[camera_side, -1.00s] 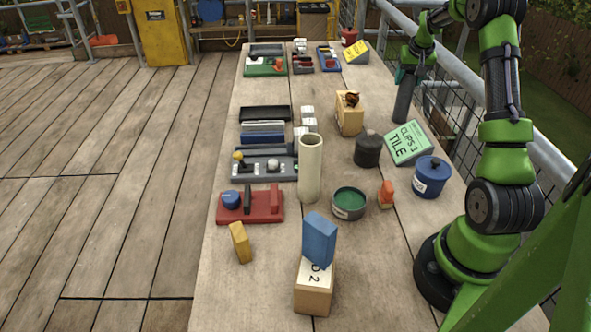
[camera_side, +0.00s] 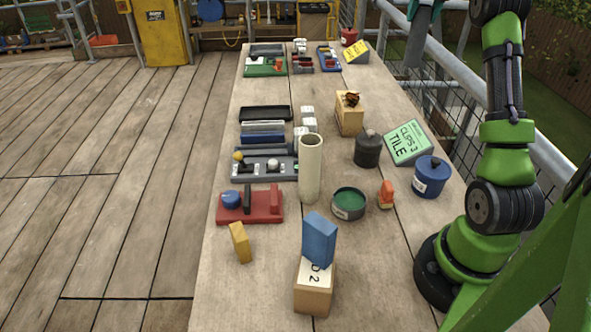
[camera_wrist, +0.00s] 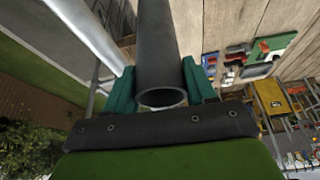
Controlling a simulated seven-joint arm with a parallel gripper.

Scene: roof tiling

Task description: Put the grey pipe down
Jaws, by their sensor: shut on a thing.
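The grey pipe (camera_side: 416,46) is dark and hangs near upright, slightly tilted, from my gripper (camera_side: 425,12) at the top of the side view. It is raised high, in front of the railing at the table's right side. In the wrist view, the grey pipe (camera_wrist: 162,50) lies between the two teal fingers of my gripper (camera_wrist: 160,88), which are shut on it. Its open round end faces the camera. The side view cuts off the upper part of my gripper.
The long wooden table (camera_side: 270,290) holds a tall cream tube (camera_side: 310,170), a dark jar (camera_side: 367,149), a green sign (camera_side: 407,143), a blue pot (camera_side: 431,177) and a wooden block (camera_side: 349,115). A metal railing (camera_side: 455,80) runs along its right side.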

